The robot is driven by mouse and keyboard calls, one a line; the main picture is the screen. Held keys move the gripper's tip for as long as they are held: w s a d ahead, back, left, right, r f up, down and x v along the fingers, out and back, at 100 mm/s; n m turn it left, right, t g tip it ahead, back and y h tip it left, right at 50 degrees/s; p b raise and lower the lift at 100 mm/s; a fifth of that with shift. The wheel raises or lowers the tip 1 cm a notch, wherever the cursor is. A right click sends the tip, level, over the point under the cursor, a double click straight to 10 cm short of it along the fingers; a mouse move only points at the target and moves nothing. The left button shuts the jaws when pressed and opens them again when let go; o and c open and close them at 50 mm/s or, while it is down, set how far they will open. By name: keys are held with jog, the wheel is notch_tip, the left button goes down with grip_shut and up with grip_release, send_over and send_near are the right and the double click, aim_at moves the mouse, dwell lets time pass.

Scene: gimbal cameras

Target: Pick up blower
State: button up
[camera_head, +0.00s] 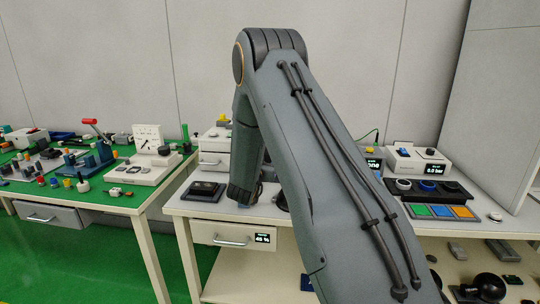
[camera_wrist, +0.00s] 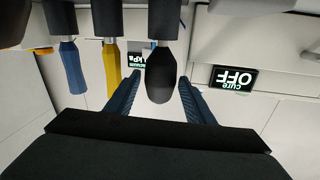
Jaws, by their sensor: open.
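In the wrist view, several tools hang side by side from dark holders. One has a blue tapered end (camera_wrist: 70,66), one a yellow tapered end (camera_wrist: 110,68), and one a black tapered end (camera_wrist: 162,66). I cannot tell for sure which of them is the blower. My gripper (camera_wrist: 159,82) is open, its two blue ribbed fingers on either side of the black tool; I cannot tell whether they touch it. In the head view my arm hides the fingertips and most of the tools.
Behind the tools are a kPa display (camera_wrist: 140,60) and an OFF display (camera_wrist: 234,79), both upside down. In the head view, a white bench (camera_head: 205,208) holds a black tray (camera_head: 204,190) and coloured pads (camera_head: 440,211). A green-topped bench (camera_head: 112,200) stands left.

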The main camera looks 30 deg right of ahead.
jog(key=shift+x, duration=1.45)
jog(key=shift+c, duration=0.5)
jog(key=shift+r, duration=0.1)
jog(key=c, duration=0.8)
notch_tip(320, 180, up, 10)
jog(key=shift+b, duration=0.45)
